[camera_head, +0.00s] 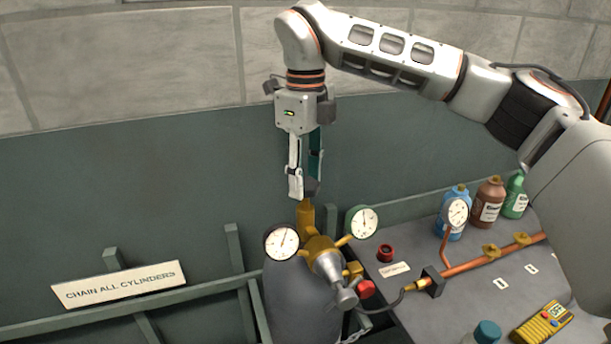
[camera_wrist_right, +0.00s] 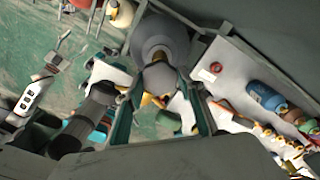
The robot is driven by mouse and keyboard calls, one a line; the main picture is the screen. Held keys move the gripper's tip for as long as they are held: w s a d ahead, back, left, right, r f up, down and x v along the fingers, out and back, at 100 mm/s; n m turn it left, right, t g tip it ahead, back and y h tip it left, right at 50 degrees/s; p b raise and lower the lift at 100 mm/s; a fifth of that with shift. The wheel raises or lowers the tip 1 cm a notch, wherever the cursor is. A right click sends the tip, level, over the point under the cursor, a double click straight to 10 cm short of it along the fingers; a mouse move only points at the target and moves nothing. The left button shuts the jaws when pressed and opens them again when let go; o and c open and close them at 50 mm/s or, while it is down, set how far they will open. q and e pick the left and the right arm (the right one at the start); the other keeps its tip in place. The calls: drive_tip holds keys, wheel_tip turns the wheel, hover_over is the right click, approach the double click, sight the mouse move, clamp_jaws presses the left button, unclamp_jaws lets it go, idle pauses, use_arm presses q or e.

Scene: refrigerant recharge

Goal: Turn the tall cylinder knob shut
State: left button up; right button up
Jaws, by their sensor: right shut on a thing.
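The tall grey cylinder (camera_head: 295,300) stands upright at the lower middle of the head view, with a brass valve (camera_head: 322,252) on top. A dark knob (camera_head: 311,187) shows above the upright brass stem (camera_head: 305,215). My right gripper (camera_head: 305,185) points down from above and is shut on this knob, its fingers hiding part of it. In the right wrist view the gripper's fingers (camera_wrist_right: 160,120) reach toward the cylinder (camera_wrist_right: 160,38), with yellow brass between them. The exact contact is too small to see. My left gripper is not in the head view.
Two gauges (camera_head: 282,242) (camera_head: 363,221) flank the valve close to the gripper. At right, a grey bench (camera_head: 430,320) carries several bottles (camera_head: 489,200), a copper pipe (camera_head: 490,258) and a yellow meter (camera_head: 542,323). A green rail (camera_head: 180,298) with a sign (camera_head: 118,285) runs at left.

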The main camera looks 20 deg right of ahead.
drive_tip(key=m, duration=0.4)
drive_tip(key=m+b, duration=0.1)
drive_tip(key=m, duration=0.2)
drive_tip(key=shift+m, duration=1)
drive_tip(key=shift+m+b, duration=0.5)
drive_tip(key=shift+m, duration=1.3)
drive_tip(key=shift+m+b, duration=0.55)
drive_tip(key=shift+m, duration=0.35)
drive_tip(key=m+b, duration=0.1)
drive_tip(key=m, duration=0.1)
drive_tip(key=shift+m, duration=0.4)
drive_tip(key=m+b, duration=0.1)
drive_tip(key=m, duration=0.3)
drive_tip(key=shift+m, duration=0.3)
drive_tip(key=m+b, duration=0.1)
drive_tip(key=m, duration=0.4)
drive_tip(key=shift+b, duration=0.35)
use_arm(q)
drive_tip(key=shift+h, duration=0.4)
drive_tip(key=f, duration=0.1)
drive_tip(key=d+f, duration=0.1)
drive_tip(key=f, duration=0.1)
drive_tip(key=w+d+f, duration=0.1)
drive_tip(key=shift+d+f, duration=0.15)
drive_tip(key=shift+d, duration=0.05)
use_arm(e)
drive_tip(key=shift+m, duration=0.7)
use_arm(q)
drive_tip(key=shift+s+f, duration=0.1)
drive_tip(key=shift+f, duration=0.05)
